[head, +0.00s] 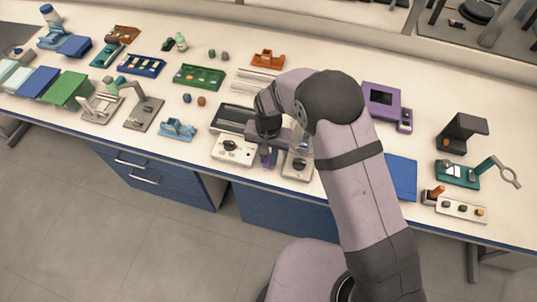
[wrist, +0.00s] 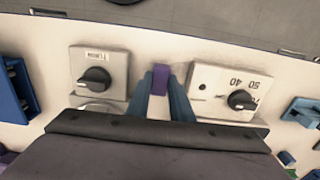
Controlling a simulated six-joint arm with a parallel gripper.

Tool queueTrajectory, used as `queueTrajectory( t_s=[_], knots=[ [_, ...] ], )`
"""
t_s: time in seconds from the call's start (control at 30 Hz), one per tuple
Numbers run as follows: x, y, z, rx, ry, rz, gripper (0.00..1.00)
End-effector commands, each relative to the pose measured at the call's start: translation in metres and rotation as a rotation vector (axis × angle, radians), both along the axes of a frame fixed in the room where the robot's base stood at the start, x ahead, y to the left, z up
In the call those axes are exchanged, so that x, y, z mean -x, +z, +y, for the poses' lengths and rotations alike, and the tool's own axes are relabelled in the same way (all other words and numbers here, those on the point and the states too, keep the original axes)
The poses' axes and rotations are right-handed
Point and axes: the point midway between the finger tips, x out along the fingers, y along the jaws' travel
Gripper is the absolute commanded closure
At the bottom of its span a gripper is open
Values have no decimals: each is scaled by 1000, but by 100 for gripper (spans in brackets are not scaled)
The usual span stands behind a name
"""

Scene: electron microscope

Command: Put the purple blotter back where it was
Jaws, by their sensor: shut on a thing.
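My gripper (head: 268,158) is shut on a small purple blotter (wrist: 160,79), which shows between the two blue-grey fingers in the wrist view. In the head view the gripper points down near the bench's front edge, between two pale dial boxes. One dial box (head: 233,149) is on its left and the other (head: 298,165) on its right. In the wrist view the boxes flank the fingers, one at left (wrist: 98,72) and one at right (wrist: 225,92). The blotter's lower end is partly hidden, and I cannot tell whether it touches the bench.
A dark tray (head: 235,117) lies behind the left dial box. A blue pad (head: 402,177) and a purple device (head: 380,100) stand right of my arm. A small blue device (head: 177,130) is further left. The bench's front edge is close to the gripper.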

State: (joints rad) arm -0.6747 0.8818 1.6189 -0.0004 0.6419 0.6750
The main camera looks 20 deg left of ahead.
Motion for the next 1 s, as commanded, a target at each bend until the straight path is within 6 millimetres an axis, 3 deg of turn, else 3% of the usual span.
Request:
queueTrajectory(
  t_s=[0.37, 0.4, 0.47, 0.5, 1.0],
  knots=[
    [0, -4, 0, -1, 0, -1, 91],
    [0, -4, 0, -1, 0, -1, 78],
    [0, -3, 0, -1, 0, -1, 63],
    [0, -3, 0, -1, 0, -1, 62],
    [-1, 9, 1, -3, 0, -4, 62]
  ],
)
